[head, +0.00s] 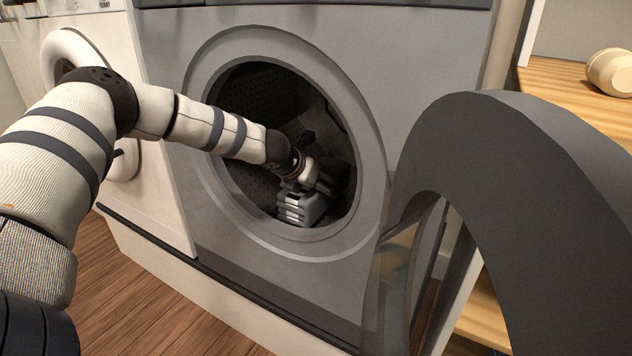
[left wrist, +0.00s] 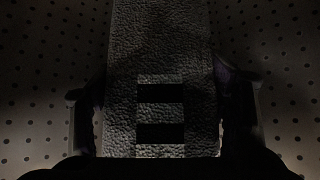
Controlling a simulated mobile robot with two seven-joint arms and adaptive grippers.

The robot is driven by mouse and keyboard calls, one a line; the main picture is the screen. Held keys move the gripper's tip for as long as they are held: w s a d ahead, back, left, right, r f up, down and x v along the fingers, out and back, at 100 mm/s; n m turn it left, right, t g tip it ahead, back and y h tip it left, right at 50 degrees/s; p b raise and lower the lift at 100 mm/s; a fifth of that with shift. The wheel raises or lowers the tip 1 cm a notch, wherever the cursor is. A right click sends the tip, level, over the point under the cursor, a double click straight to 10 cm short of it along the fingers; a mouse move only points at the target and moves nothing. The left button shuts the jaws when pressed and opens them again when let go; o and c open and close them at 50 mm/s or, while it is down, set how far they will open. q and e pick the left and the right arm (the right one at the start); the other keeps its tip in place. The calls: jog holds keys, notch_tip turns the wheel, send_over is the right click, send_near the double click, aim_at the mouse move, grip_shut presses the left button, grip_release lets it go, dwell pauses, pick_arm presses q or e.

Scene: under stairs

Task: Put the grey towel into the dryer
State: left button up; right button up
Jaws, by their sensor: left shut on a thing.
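The grey dryer (head: 415,60) stands ahead with its round opening uncovered. Its dark ring-shaped door (head: 490,135) is swung open to the right. My left gripper (head: 318,190) is inside the opening, in the lower right part of the drum (head: 250,95). In the left wrist view the grey towel (left wrist: 160,45), rough and with dark stripes, lies between the two fingers of my left gripper (left wrist: 160,100), which is shut on it. The perforated drum wall (left wrist: 40,60) shows on both sides of the towel. My right gripper is not in view.
A white machine (head: 160,50) with a round white door (head: 70,50) stands left of the dryer. A wooden shelf (head: 560,85) with a cream pot (head: 610,72) is at the right. Wooden floor (head: 130,290) lies in front.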

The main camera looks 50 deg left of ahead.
pick_arm(q)
jog(key=o, duration=1.5)
jog(key=shift+c, duration=0.2)
jog(key=shift+r, duration=0.35)
jog(key=p+v, duration=0.2)
jog(key=v, duration=0.2)
jog(key=p+v, duration=0.3)
jog(key=v, duration=0.1)
jog(key=p+v, duration=0.3)
jog(key=v, duration=0.1)
jog(key=shift+w+a+r, duration=0.1)
jog(key=shift+w+r, duration=0.2)
jog(key=shift+w, duration=0.05)
jog(key=shift+s+r+p, duration=0.1)
jog(key=shift+s+p, duration=0.15)
jog(key=shift+p, duration=0.15)
jog(key=shift+s, duration=0.15)
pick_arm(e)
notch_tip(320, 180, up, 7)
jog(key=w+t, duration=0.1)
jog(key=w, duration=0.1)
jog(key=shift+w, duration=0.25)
